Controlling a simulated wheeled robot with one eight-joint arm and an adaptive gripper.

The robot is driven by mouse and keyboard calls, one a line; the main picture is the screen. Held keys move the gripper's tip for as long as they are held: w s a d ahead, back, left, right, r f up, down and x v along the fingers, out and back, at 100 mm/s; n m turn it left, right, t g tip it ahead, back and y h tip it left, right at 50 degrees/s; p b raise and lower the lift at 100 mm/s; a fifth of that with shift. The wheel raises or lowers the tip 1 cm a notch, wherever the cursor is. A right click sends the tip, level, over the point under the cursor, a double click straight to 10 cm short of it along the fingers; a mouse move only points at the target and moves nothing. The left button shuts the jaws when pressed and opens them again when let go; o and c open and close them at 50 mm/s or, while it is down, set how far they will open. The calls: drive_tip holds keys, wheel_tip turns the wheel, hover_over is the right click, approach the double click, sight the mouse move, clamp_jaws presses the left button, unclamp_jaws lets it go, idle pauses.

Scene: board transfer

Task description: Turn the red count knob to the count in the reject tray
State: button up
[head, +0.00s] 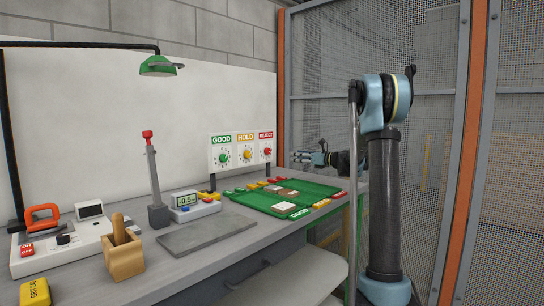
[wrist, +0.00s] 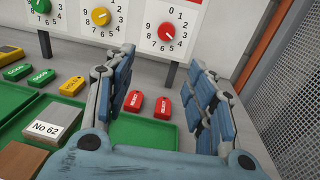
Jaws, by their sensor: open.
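The red count knob (wrist: 166,32) sits on a white dial plate with numbers, under the REJECT sign (head: 266,135) at the right end of the panel. It also shows in the head view (head: 267,151). Its exact setting is too small to read. My gripper (wrist: 163,72) is open and empty, its fingers spread below and either side of the red dial, apart from it. In the head view my gripper (head: 303,157) is right of the panel. Two red REJECT tags (wrist: 135,103) lie behind the green tray (wrist: 146,131); the tray's contents are partly hidden by my gripper.
Yellow (wrist: 101,16) and green (head: 223,158) knobs are left of the red one. A block marked No 62 (wrist: 48,129) lies in the tray area. A mesh fence (wrist: 290,90) stands close on the right. A lamp (head: 158,66) overhangs the bench's left side.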

sight(269, 152)
drive_tip(key=shift+m, duration=0.3)
drive_tip(key=x, duration=1.2)
drive_tip(key=w+x, duration=0.1)
drive_tip(key=x, duration=0.5)
drive_tip(key=shift+d+r, duration=0.3)
drive_tip(key=shift+d, duration=0.05)
drive_tip(key=c, duration=1.1)
